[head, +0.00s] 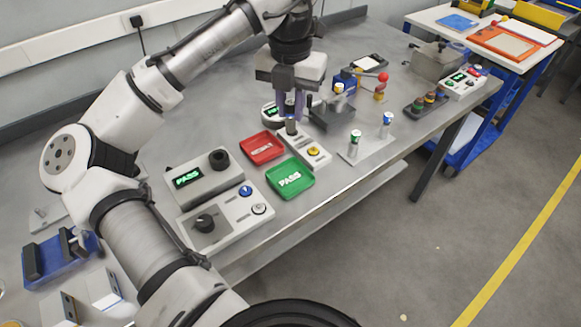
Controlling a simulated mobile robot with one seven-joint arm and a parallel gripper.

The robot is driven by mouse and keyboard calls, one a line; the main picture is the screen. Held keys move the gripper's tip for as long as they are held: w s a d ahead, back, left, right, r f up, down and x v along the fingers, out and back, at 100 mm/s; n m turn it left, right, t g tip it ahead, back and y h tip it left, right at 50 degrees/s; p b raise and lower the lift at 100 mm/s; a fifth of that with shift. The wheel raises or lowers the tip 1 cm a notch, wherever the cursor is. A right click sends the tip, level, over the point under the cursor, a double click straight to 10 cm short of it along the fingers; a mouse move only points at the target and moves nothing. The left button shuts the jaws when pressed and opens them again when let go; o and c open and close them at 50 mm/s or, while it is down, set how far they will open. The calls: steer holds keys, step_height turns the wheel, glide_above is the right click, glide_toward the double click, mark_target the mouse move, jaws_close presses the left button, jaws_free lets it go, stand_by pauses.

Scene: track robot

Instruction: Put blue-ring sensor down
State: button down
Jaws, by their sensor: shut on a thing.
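My gripper (290,112) points down over the middle of the grey bench and is shut on a small cylinder with a dark blue part, the blue-ring sensor (291,127). The fingers hide its upper part. It is just behind a small grey box with a yellow button (314,153) and right of the red tray (262,148). I cannot tell whether its lower end touches anything. A green tray marked PASS (289,178) lies nearer the front edge. Two other small white sensors stand upright on a flat plate (372,148) to the right, one with a green top (355,136), one with a blue top (387,118).
A tester with a lit PASS display (192,177) and a knob box (223,214) stand left of the trays.

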mark_target(290, 130)
step_height(290, 130, down, 15)
steer(key=shift+f+p, duration=0.2)
steer(key=shift+p, duration=0.45)
steer(key=shift+f, duration=0.15)
steer(key=c, duration=1.3)
jaws_free()
step_height(290, 130, up, 12)
steer(key=shift+r+b, duration=0.15)
steer(key=shift+b, duration=0.7)
